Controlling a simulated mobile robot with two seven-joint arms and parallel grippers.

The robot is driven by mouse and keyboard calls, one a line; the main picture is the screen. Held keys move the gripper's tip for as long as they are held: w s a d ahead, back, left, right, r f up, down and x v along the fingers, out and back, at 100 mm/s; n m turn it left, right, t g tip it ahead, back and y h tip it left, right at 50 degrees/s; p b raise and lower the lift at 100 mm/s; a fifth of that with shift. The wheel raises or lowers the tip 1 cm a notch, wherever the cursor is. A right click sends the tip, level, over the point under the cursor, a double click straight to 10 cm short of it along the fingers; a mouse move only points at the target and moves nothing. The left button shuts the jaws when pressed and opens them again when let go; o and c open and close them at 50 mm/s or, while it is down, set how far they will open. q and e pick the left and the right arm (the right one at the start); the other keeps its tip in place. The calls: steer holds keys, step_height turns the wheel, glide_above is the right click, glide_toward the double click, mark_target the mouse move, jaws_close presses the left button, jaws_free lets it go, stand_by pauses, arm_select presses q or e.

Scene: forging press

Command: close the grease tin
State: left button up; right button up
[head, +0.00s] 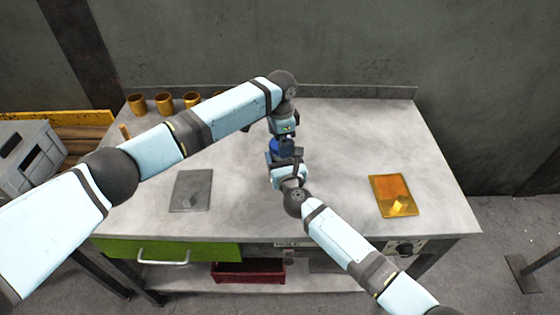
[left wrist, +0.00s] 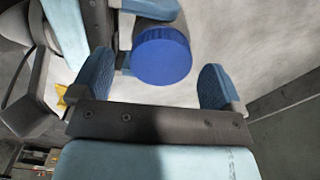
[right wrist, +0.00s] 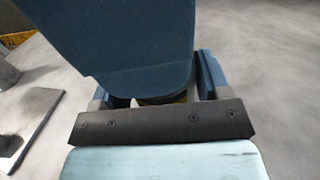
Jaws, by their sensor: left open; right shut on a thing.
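The grease tin's round blue lid (left wrist: 162,55) shows from above in the left wrist view. It also shows as a small blue patch in the head view (head: 279,147). My left gripper (left wrist: 157,82) is open, with one blue finger on each side of the lid and gaps to both. My right gripper (head: 288,160) is shut on the tin over the middle of the table. In the right wrist view a dark and yellowish strip of the tin (right wrist: 160,101) shows between its fingers. A large blue finger hides the rest, so I cannot tell how the lid sits.
A grey plate (head: 190,190) lies left on the table (head: 240,215), and an orange-yellow tray with a small block (head: 391,196) lies right. Several brass cups (head: 164,102) stand at the back left. A grey crate (head: 28,155) is beyond the left edge. The right back is free.

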arm_select(q)
step_height(320, 180, up, 11)
stand_by(0.3)
arm_select(e)
steer(key=o, duration=1.8)
steer(key=shift+s, duration=0.15)
arm_select(q)
steer(key=shift+r+p, duration=0.4)
steer(key=shift+p, duration=0.05)
arm_select(e)
steer(key=v, duration=1.3)
steer(key=shift+s+d, duration=0.15)
steer(key=shift+s, duration=0.1)
